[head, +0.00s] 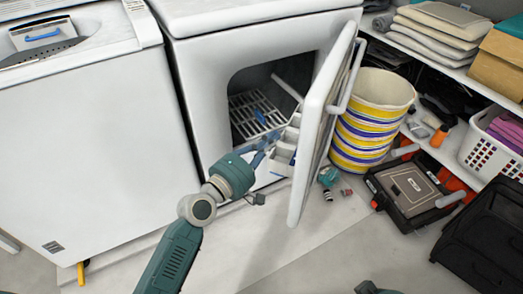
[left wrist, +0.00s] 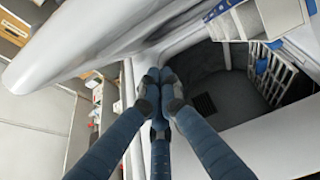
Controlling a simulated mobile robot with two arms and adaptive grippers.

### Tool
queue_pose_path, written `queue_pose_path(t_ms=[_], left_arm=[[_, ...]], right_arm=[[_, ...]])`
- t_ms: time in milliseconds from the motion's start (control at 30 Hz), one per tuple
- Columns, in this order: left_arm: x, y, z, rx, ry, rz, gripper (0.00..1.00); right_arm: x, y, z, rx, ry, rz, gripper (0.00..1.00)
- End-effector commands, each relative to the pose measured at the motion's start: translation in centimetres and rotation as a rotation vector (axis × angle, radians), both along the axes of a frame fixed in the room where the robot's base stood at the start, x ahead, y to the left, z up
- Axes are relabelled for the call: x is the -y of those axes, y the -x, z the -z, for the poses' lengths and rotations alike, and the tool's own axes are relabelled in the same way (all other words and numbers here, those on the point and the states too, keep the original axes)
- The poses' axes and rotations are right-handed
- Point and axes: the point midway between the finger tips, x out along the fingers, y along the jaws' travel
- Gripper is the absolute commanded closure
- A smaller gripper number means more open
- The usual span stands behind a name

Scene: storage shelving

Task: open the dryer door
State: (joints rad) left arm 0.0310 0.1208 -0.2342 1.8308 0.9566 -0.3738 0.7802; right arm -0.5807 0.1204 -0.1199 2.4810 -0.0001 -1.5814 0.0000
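The white dryer (head: 255,32) stands in the middle of the head view, its dark drum opening in sight. Its door (head: 313,120) stands well open, swung out from the right side, with a bar handle (head: 345,85) on its outer face. My left gripper (head: 270,146) reaches in front of the opening, on the inner side of the door. In the left wrist view its fingers meet at the tips (left wrist: 160,92), with nothing seen between them. Contact with the door cannot be told. A dark part at the bottom edge may be my right gripper (head: 375,288); its fingers are hidden.
A white washer (head: 85,130) stands left of the dryer. A striped basket (head: 365,120) is close behind the door. A dark toolbox (head: 410,190) and a black case (head: 487,240) lie on the right.

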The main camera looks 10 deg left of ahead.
Motion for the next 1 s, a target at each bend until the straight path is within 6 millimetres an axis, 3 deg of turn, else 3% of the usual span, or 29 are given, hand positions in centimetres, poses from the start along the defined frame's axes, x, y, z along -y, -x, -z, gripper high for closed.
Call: queue_pose_path(t_ms=[167, 433, 1000], left_arm=[[2.1, -2.9, 0.0, 0.000, 0.002, 0.002, 1.00], [5.1, -1.7, 0.0, -0.001, 0.000, -0.001, 1.00], [5.6, -1.4, 0.0, -0.001, 0.000, -0.004, 1.00]], right_arm=[[0.0, 0.0, 0.6, 0.000, 0.000, 0.000, 0.69], [0.0, 0.0, 0.3, -0.001, 0.000, 0.000, 0.69], [-0.1, 0.0, 0.2, 0.000, -0.001, 0.000, 0.69]])
